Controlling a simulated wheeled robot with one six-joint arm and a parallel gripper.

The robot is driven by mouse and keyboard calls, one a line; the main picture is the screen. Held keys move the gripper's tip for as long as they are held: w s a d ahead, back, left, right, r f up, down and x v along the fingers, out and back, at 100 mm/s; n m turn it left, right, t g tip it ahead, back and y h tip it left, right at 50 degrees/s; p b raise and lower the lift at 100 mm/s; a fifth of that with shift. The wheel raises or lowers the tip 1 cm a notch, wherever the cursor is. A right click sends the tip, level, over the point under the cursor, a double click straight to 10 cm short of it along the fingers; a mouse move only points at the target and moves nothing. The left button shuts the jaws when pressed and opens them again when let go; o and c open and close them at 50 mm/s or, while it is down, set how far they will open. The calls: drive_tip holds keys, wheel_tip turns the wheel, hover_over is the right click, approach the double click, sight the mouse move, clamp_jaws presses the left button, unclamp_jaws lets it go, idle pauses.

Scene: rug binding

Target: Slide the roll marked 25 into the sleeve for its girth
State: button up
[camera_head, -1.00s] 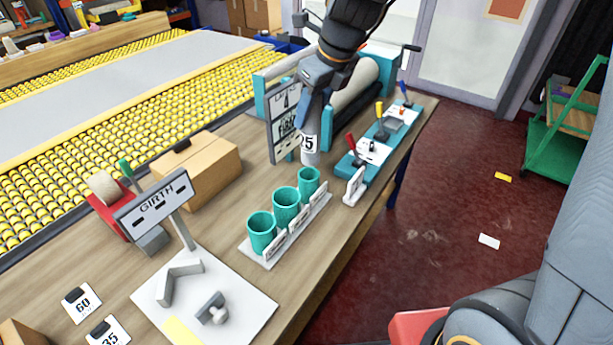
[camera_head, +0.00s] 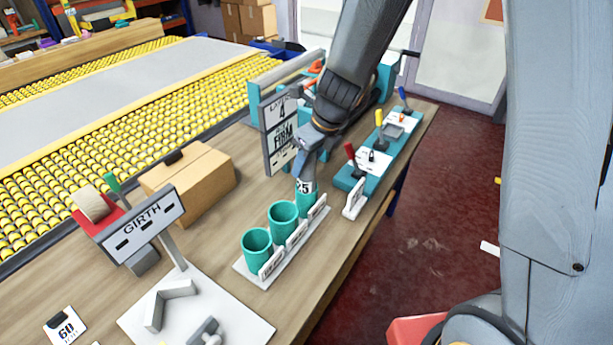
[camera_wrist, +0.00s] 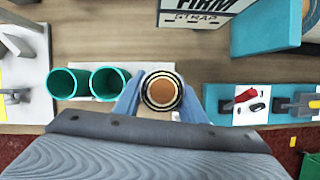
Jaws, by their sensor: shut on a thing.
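My gripper (camera_head: 307,168) is shut on the upper part of the roll marked 25 (camera_head: 305,186). Only the end of its number reads clearly in the head view. The roll is upright at the farthest and smallest of three teal sleeves (camera_head: 306,204), its lower end seemingly inside the mouth. How deep it sits cannot be told. In the wrist view the roll's ringed end (camera_wrist: 162,91) is between my fingers and hides that sleeve. The middle sleeve (camera_head: 283,218) and the nearest, wide sleeve (camera_head: 257,250) look empty. All stand on a white labelled base (camera_head: 247,268).
A sign reading FIRM (camera_head: 281,135) stands just left of my gripper. A teal tool rack (camera_head: 352,183) is to the right. A GIRTH sign (camera_head: 143,220) stands over a white board (camera_head: 240,318) in front. A cardboard box (camera_head: 195,185) is at the left.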

sight(307, 175)
drive_tip(key=shift+f+b, duration=0.85)
drive_tip(key=shift+f, duration=1.1)
drive_tip(key=shift+f, duration=0.2)
drive_tip(key=o, duration=1.2)
drive_tip(key=shift+o, duration=0.2)
